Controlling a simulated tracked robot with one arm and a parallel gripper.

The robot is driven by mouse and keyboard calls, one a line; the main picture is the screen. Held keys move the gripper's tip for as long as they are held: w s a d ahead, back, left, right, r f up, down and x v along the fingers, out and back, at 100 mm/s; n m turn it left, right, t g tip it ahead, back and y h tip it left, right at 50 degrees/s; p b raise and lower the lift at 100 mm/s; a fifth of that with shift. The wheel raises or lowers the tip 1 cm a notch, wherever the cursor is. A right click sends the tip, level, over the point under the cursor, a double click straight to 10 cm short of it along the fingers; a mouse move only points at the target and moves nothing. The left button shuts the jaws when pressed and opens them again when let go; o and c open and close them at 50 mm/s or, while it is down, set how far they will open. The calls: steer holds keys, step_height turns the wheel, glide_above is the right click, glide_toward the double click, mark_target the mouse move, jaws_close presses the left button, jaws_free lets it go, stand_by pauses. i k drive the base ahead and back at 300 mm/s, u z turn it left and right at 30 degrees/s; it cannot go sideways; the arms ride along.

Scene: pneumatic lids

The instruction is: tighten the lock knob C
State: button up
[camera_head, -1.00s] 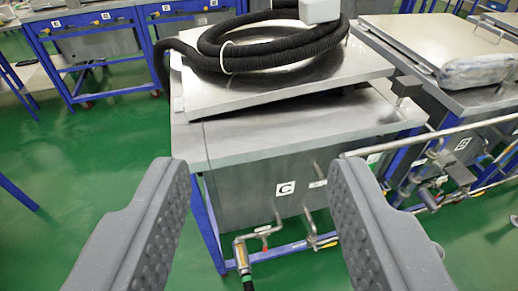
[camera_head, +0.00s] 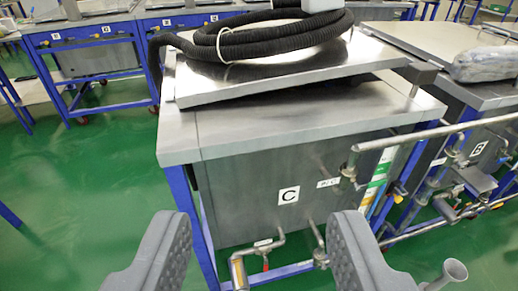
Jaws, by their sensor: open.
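The metal tank marked C (camera_head: 240,207) stands ahead on a blue frame, with the white C label (camera_head: 289,195) on its front. Its tilted steel lid (camera_head: 260,75) rests on top under a coiled black hose (camera_head: 270,45). A small grey block-topped post (camera_head: 421,75) stands at the right rear of the tank top; I cannot tell whether it is the lock knob C. My gripper (camera_head: 260,220) is open and empty, its two grey padded fingers apart at the bottom of the picture. It appears in front of the tank, touching nothing visible.
Metal pipes with a small red-handled valve (camera_head: 265,263) run below the tank front. A horizontal pipe (camera_head: 430,135) juts out at right, beside tank B (camera_head: 479,149). More blue-framed tanks stand behind. Green floor (camera_head: 80,190) is clear at left.

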mark_target(397, 199)
steer(key=k, duration=1)
steer(key=z, duration=1)
steer(key=i, duration=1.6)
steer(key=u, duration=1.35)
